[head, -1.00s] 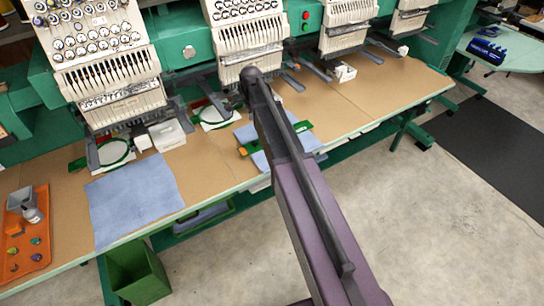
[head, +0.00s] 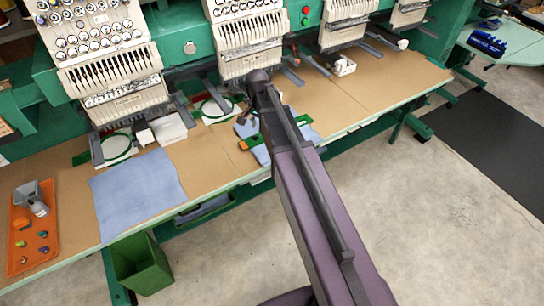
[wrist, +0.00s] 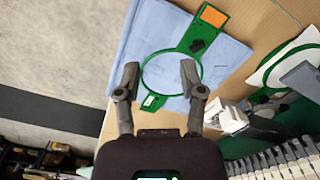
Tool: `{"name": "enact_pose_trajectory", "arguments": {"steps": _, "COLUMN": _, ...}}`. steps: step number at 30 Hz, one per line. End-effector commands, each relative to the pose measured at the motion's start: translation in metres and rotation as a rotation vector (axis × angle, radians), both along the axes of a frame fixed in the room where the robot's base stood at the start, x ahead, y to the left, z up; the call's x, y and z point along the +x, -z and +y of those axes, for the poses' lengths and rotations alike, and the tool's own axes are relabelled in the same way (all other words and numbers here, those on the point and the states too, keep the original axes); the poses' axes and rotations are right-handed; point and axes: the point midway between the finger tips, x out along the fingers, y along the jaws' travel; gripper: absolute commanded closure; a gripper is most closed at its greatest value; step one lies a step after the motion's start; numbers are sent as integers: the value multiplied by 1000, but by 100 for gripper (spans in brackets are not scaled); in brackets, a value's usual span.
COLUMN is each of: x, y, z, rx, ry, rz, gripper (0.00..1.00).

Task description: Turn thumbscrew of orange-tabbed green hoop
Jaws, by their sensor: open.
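The green hoop (wrist: 172,74) with the orange tab (wrist: 213,15) lies on blue cloth (wrist: 130,50) in the wrist view. A small black part (wrist: 197,46), perhaps its thumbscrew, sits on the green arm between ring and tab. The opposite end carries a small whitish label (wrist: 150,102). My gripper (wrist: 160,71) is open and empty, its fingertips over the two sides of the ring; the height gap is unclear. In the head view, the orange tab (head: 243,145) and a green strip show beside my arm, which hides most of the hoop and the gripper.
Another green hoop (head: 117,146) lies on white fabric under a machine head. A white box (head: 168,129) stands near it. A blue cloth (head: 138,192) and an orange tray (head: 33,240) with small items lie to the left. Embroidery machine heads (head: 247,40) overhang the brown table (head: 330,115).

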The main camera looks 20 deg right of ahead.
Motion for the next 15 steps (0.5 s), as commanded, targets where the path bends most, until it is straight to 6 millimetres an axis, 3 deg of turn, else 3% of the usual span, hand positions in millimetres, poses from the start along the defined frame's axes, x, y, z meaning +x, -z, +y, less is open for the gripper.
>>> {"name": "enact_pose_trajectory", "arguments": {"steps": 1, "x": -11, "y": -1, "z": 0, "rx": 0, "ry": -32, "rz": 0, "gripper": 49}}
{"name": "enact_pose_trajectory", "arguments": {"steps": 15, "x": -74, "y": -5, "z": 1, "rx": 0, "ry": -351, "rz": 0, "gripper": 49}}
